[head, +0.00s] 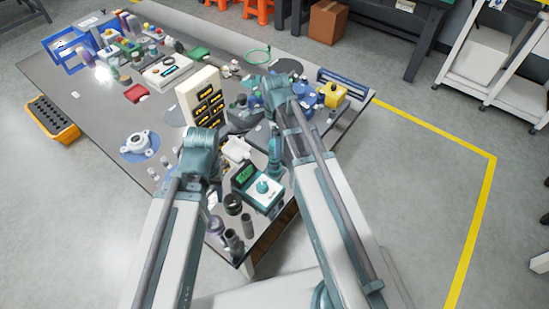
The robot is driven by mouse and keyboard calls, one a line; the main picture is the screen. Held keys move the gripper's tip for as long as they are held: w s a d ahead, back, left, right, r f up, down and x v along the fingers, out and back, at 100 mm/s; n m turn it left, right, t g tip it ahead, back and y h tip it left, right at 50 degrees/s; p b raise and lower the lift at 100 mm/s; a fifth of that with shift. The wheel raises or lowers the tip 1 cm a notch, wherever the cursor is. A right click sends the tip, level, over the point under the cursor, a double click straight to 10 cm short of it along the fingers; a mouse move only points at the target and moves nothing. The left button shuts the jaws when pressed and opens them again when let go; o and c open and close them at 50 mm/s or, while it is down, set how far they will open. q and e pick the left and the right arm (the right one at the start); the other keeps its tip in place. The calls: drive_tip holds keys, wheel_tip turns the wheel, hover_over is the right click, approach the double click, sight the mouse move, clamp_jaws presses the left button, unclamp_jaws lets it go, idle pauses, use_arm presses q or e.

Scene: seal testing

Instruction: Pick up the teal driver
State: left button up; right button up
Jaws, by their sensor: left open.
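My left gripper (213,197) is small in the head view, below my left arm's teal joint, at the near end of the table (95,115). It is open, and I see nothing held in it. I cannot single out the teal driver for sure; teal arm parts crowd this area and may hide it. A teal box (247,178) with a green display and a round knob stands just right of my left gripper. My right arm reaches over the table on the right; I cannot make out its fingertips.
Dark cylinders (233,204) stand near the front edge. A white panel with dark slots (203,97) stands upright mid-table. A yellow block (332,95) is at the right edge. A blue frame (67,49) and several small parts are at the far left.

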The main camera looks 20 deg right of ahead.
sight(274, 157)
use_arm(q)
wheel_tip(274, 157, down, 5)
drive_tip(key=b, duration=0.4)
drive_tip(key=shift+r, duration=0.15)
use_arm(e)
drive_tip(key=f, duration=0.4)
drive_tip(key=shift+s+a+f, duration=0.1)
drive_tip(key=shift+a+f, duration=0.1)
drive_tip(key=shift+f, duration=0.2)
use_arm(q)
drive_tip(key=shift+r, duration=0.1)
use_arm(e)
drive_tip(key=shift+r, duration=0.15)
drive_tip(key=shift+c, duration=0.3)
clamp_jaws()
